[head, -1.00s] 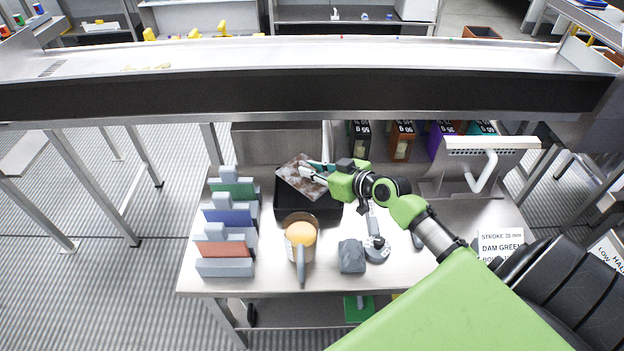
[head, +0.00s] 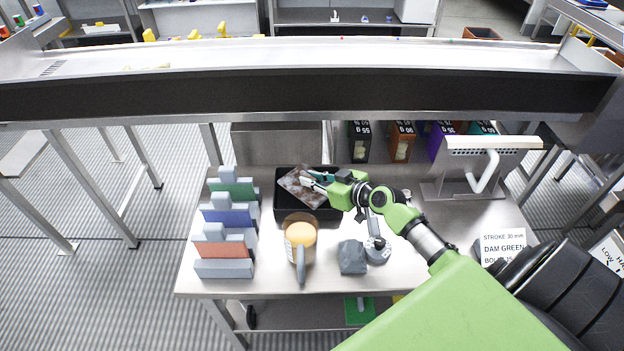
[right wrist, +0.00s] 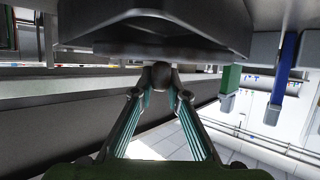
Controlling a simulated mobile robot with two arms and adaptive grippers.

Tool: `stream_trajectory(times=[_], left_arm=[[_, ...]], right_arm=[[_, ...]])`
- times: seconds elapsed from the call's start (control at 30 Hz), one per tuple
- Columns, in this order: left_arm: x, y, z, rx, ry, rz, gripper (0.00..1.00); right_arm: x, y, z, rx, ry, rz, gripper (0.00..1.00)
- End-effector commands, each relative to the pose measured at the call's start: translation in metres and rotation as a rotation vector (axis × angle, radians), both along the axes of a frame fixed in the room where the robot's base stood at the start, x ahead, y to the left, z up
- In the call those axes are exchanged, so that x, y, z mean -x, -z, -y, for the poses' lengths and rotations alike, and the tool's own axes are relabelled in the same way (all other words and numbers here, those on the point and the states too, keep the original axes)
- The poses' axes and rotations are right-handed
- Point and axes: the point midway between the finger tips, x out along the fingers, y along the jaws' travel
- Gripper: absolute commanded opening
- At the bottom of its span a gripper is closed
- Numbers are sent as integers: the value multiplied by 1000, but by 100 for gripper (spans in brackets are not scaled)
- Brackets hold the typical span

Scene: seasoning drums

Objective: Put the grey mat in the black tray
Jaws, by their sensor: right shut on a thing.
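The grey mat (head: 295,186), mottled grey-brown and flat, is in the head view inside the outline of the black tray (head: 284,206). It looks tilted, and I cannot tell whether it touches the tray floor. My right gripper (head: 312,180) is shut on the mat's right side, over the tray. In the right wrist view the two fingers of my right gripper (right wrist: 160,90) come together near the middle, below a large dark grey shape that I cannot identify surely. My left gripper is not in view.
A jug (head: 300,240) with orange contents stands just in front of the tray. A rack with green, blue and red blocks (head: 228,218) is to the left. A grey lump (head: 352,257) lies front right. A long raised beam (head: 300,95) crosses behind.

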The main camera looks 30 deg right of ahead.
Motion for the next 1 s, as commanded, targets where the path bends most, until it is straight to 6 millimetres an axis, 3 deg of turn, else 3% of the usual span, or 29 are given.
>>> stream_trajectory(times=[0.03, 0.07, 0.1, 0.13, 0.47, 0.63, 1.0], left_arm=[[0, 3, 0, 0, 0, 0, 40], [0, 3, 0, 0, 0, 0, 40], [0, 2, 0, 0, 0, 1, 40], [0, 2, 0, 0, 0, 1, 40], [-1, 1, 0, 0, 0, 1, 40], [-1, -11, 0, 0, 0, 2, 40], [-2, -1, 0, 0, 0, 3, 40]], right_arm=[[0, 3, 0, 1, 0, 1, 0], [0, 2, 0, 1, 0, 0, 17], [0, 1, 0, 0, 0, 0, 28], [0, 1, 0, 0, 0, 0, 31], [0, 1, 0, 0, 0, 0, 31], [0, -9, 0, -2, 1, 0, 31], [62, -28, 14, 2, -2, -3, 31]])
